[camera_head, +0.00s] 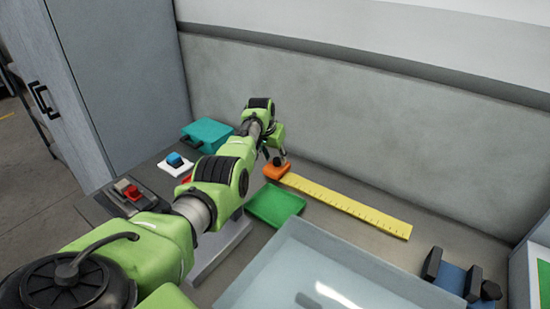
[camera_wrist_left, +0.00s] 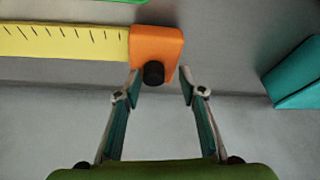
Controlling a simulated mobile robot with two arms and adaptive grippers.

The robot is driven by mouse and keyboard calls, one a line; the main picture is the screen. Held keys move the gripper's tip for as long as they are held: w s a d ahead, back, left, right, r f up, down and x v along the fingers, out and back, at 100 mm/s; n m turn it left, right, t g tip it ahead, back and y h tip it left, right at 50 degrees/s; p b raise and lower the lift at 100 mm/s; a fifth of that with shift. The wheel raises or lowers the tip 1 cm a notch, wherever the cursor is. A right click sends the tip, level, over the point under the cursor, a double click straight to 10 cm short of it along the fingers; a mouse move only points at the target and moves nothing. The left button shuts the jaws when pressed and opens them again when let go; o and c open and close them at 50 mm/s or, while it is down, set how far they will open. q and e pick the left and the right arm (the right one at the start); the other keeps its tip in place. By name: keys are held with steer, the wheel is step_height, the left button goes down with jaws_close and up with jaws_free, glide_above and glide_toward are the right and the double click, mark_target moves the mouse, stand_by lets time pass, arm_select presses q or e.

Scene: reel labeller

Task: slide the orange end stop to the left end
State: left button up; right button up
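The orange end stop (camera_head: 276,169) is a small block with a dark knob, at the left end of the yellow ruler (camera_head: 345,206) in the head view. In the left wrist view the orange end stop (camera_wrist_left: 158,48) covers the right end of the yellow ruler (camera_wrist_left: 65,42). My left gripper (camera_head: 279,156) is right at the stop. In the left wrist view its two fingers (camera_wrist_left: 160,82) are apart, one to each side of the dark knob, with a visible gap on both sides. My right gripper does not show.
A green tray (camera_head: 275,196) lies in front of the ruler. A teal case (camera_head: 207,130) stands to the left. A large pale clear-topped box (camera_head: 310,262) fills the front. A grey wall (camera_head: 400,130) rises behind. A blue and black fixture (camera_head: 452,277) is at the right.

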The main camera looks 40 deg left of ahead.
arm_select(q)
steer(key=shift+s+d+r, duration=0.1)
steer(key=shift+d+r, duration=0.1)
steer(key=shift+r, duration=0.25)
steer(key=a+v, duration=0.1)
steer(key=v, duration=1)
steer(key=shift+d, duration=0.4)
steer(key=shift+s, duration=0.1)
